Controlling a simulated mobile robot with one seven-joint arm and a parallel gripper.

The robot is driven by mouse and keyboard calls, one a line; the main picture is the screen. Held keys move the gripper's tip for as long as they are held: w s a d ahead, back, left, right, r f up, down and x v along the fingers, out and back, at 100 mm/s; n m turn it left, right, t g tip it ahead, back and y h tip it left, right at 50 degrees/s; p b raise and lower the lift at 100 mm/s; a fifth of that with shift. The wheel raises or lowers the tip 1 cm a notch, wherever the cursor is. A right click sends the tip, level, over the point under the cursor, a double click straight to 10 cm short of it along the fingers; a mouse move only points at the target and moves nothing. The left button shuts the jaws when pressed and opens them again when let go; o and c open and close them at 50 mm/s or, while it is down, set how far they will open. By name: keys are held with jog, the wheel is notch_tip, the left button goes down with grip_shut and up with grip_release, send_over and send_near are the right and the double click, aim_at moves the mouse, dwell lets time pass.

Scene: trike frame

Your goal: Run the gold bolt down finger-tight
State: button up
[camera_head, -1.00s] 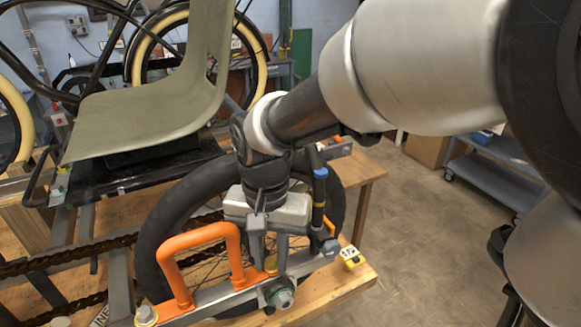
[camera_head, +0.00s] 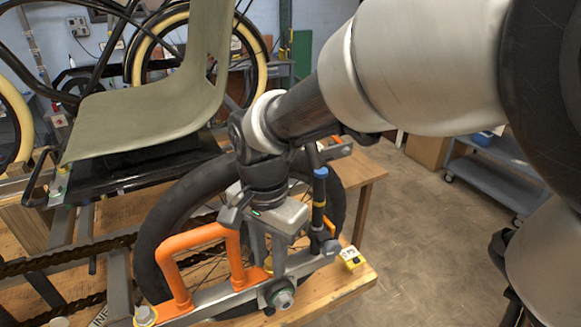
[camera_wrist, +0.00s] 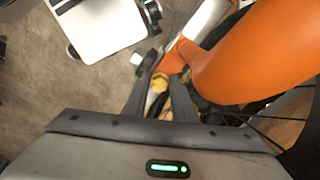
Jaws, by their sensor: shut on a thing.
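The gold bolt (camera_wrist: 158,83) shows between my fingertips in the wrist view. It sits at the foot of the orange handle (camera_wrist: 255,60), on the grey metal bar. In the head view the gold bolt (camera_head: 269,264) is mostly hidden by the fingers beside the handle's right foot (camera_head: 200,238). My gripper (camera_head: 267,257) points down from above and is shut on the bolt; it also shows in the wrist view (camera_wrist: 163,86). How far the head stands off the bar cannot be told.
The black tyre (camera_head: 160,215) stands close behind. A blue-banded black rod (camera_head: 319,195) stands just right of my gripper.

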jog(key=shift+m, duration=1)
jog(key=shift+f, duration=0.1)
jog(key=shift+m, duration=0.9)
jog(key=shift+m+b, duration=0.3)
jog(key=shift+m, duration=0.6)
jog(key=o, duration=0.6)
jog(key=shift+s+n, duration=0.1)
jog(key=shift+n, duration=0.7)
